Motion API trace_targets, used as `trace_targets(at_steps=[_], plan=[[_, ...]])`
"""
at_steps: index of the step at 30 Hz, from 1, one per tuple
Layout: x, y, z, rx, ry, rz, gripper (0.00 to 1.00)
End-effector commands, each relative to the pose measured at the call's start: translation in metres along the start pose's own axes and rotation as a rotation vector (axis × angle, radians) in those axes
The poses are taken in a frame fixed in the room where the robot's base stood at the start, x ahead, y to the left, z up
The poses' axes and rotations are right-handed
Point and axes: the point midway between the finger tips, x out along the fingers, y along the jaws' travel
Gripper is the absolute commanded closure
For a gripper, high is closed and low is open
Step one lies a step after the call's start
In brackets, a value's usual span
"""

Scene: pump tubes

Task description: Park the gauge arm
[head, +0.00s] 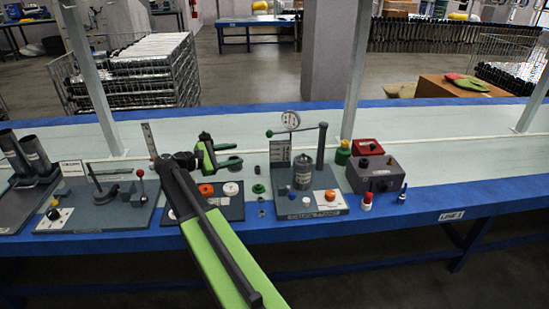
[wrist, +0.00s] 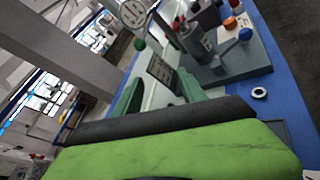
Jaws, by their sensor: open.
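The gauge arm (head: 307,129) is a thin dark bar reaching left from the top of a grey post (head: 321,150). It carries a round white dial (head: 290,120) and ends in a green ball knob (head: 269,133). In the wrist view the dial (wrist: 133,13) is at the top and the green knob (wrist: 140,44) is just below it. My gripper (head: 235,155) is open and empty, left of the knob and apart from it. In the wrist view my two green fingers (wrist: 160,92) point toward the knob side.
Below the arm, a grey base (head: 312,207) holds a metal cylinder (head: 303,173), a sign plate (head: 280,152) and an orange knob (head: 330,195). To the right are a grey box (head: 374,178) and small bottles. Several loose rings lie left of the base. The back of the table is clear.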

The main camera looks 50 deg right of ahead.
Motion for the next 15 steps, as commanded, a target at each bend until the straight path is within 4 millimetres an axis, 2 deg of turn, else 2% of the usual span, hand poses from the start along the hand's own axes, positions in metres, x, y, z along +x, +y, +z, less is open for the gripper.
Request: trace_targets(at_steps=[1, 6, 11, 15], plan=[[0.014, 0.006, -0.01, -0.055, -0.072, 0.028, 0.52], [0.023, 0.027, 0.01, -0.16, -0.202, 0.073, 0.52], [0.026, 0.029, 0.015, -0.166, -0.21, 0.076, 0.52], [0.046, 0.03, 0.02, -0.165, -0.21, 0.074, 0.52]])
